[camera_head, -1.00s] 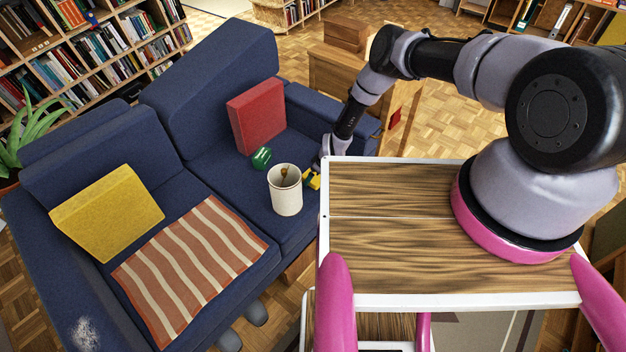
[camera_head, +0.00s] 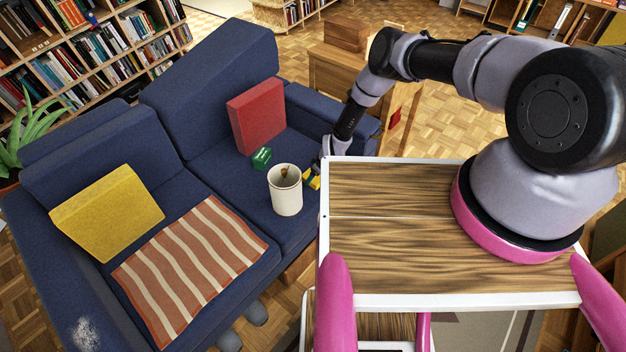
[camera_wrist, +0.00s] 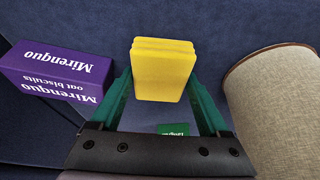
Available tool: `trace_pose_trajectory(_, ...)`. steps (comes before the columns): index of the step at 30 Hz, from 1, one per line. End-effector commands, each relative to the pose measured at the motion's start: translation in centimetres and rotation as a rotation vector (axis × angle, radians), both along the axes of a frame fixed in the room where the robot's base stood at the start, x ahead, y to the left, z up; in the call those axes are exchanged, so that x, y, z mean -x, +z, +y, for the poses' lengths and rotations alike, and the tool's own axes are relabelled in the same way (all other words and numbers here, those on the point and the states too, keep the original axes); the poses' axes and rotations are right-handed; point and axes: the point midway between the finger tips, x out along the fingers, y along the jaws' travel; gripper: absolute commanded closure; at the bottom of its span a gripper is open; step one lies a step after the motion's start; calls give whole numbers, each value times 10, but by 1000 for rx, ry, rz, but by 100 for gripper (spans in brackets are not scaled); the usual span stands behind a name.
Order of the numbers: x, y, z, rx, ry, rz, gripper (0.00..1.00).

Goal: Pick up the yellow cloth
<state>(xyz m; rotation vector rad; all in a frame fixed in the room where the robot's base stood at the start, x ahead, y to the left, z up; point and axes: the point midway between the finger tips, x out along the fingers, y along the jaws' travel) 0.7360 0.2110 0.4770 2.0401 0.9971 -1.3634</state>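The yellow cloth (camera_wrist: 164,72) is a folded, layered block on the blue sofa seat in the wrist view.
A purple oat biscuits box (camera_wrist: 56,72) lies left of the cloth. A beige cylinder (camera_wrist: 272,112) stands right of it. A red cushion (camera_head: 257,116) leans behind. A striped cloth (camera_head: 188,268) lies left.

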Motion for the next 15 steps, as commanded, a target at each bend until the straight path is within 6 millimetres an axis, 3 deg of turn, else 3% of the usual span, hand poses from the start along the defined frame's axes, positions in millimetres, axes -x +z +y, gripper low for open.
trace_pose_trajectory(2, 0, 0, 0, 0, 0, 0, 76)
trace_pose_trajectory(3, 0, 0, 0, 0, 0, 0, 84)
trace_pose_trajectory(10, 0, 2, 0, -1, -1, 0, 84)
trace_pose_trajectory(15, -1, 17, 1, -1, 1, -1, 84)
